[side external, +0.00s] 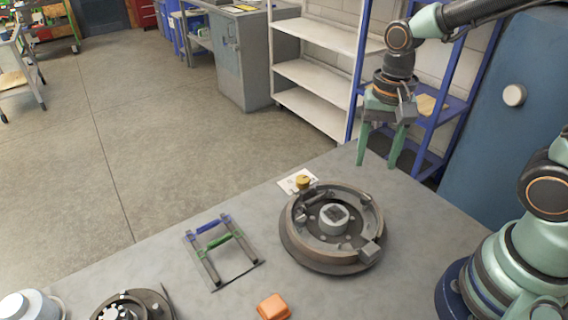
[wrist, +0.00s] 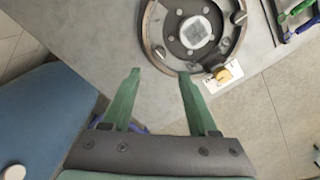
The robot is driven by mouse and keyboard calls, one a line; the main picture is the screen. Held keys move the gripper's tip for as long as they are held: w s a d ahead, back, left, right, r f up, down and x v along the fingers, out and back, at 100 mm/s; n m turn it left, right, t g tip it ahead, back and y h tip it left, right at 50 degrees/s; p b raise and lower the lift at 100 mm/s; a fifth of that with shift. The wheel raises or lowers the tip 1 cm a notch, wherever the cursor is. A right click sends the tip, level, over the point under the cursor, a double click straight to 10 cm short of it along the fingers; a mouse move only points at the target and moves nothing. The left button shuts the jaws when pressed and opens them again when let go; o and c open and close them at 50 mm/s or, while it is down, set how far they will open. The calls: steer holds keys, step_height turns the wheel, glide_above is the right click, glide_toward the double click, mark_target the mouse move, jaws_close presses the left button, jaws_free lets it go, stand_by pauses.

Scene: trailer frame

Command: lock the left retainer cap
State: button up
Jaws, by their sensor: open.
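A round metal brake assembly (side external: 290,250) lies flat on the grey bench, with a raised hub (side external: 334,218) at its middle. It shows partly cut off at the top of the wrist view (wrist: 152,25). Small silver fittings sit on opposite sides of its ring in the wrist view, one at the left (wrist: 161,52) and one at the right (wrist: 239,18). I cannot tell for certain which is the left retainer cap, or whether it is locked. My gripper (side external: 378,165) is open and empty, above the bench behind the assembly; its green fingers (wrist: 160,72) point towards the ring's near edge.
A brass-coloured piece (side external: 303,182) sits on a white card beside the assembly. A frame with blue and green handles (side external: 208,268) lies to its left, and an orange block (side external: 273,307) in front. A blue shelf rack (side external: 440,122) and blue cabinet stand behind my gripper.

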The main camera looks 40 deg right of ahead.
steer(key=shift+r, duration=1.35)
step_height(320, 180, up, 6)
steer(key=d+n+t, duration=0.2)
steer(key=n+t, duration=0.3)
steer(key=n, duration=0.4)
steer(key=shift+d+r+t, duration=0.15)
steer(key=shift+d+t, duration=0.15)
steer(key=shift+s, duration=0.1)
